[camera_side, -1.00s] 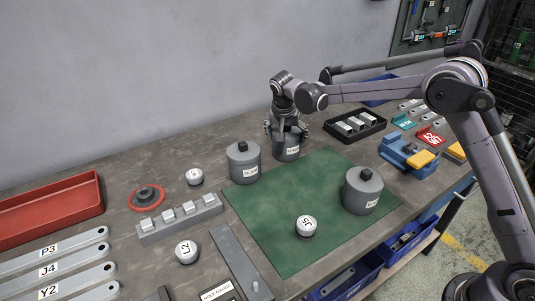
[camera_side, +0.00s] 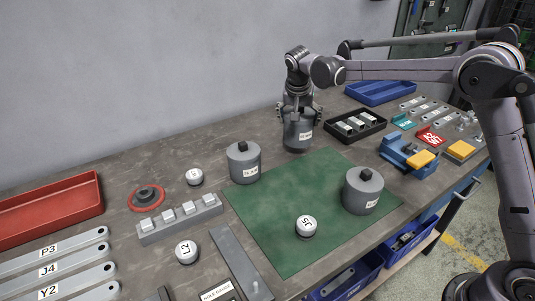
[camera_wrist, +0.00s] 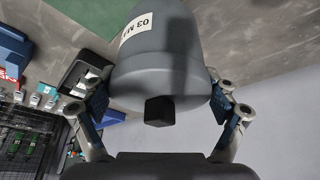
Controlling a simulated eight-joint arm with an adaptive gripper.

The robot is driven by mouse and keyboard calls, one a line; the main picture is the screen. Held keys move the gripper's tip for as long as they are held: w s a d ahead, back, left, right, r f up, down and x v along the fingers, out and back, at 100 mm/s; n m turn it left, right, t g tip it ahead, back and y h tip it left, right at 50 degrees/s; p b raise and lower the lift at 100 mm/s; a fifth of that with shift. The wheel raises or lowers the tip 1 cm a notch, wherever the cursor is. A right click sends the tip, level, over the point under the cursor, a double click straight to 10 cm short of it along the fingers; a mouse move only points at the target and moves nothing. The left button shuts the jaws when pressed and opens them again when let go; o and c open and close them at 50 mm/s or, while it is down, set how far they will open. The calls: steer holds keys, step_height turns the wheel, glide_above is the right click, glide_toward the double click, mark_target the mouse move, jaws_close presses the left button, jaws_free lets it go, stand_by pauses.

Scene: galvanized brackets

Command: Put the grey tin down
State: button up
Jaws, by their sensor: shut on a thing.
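My gripper (camera_side: 299,112) points down and is shut on a grey tin (camera_side: 299,136) with a white label, just behind the back edge of the green mat (camera_side: 270,235). The tin looks upright; I cannot tell whether its base touches the bench. In the wrist view the held tin (camera_wrist: 160,60) shows its label and black knob, with a finger on each side. Two more grey tins with black knobs stand apart from it: one (camera_side: 244,164) at the mat's left back corner, one (camera_side: 363,192) on the mat's right part.
A black tray of metal parts (camera_side: 355,126) is close right of the held tin. A blue vise-like fixture (camera_side: 400,150) stands farther right. A white-topped round piece (camera_side: 306,226) is on the mat. Bare bench lies left of the held tin, before the wall.

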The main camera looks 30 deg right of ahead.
steer(key=s+d+r, duration=0.4)
steer(key=d, duration=0.2)
steer(key=s+a+r+n+t+y, duration=0.1)
steer(key=s+a+n, duration=0.2)
steer(key=s+a, duration=0.45)
steer(key=s+a+r+n+t+y, duration=0.1)
steer(key=s+a+n, duration=0.25)
steer(key=a, duration=0.65)
steer(key=shift+m, duration=0.45)
steer(key=shift+w+a+f, duration=0.1)
steer(key=shift+a+f, duration=2.55)
steer(key=shift+a, duration=0.25)
steer(key=shift+w+a+f, duration=0.1)
steer(key=shift+a+f, duration=2.55)
steer(key=shift+a, duration=0.2)
steer(key=shift+f, duration=0.1)
steer(key=o, duration=1.6)
steer(key=shift+c, duration=0.2)
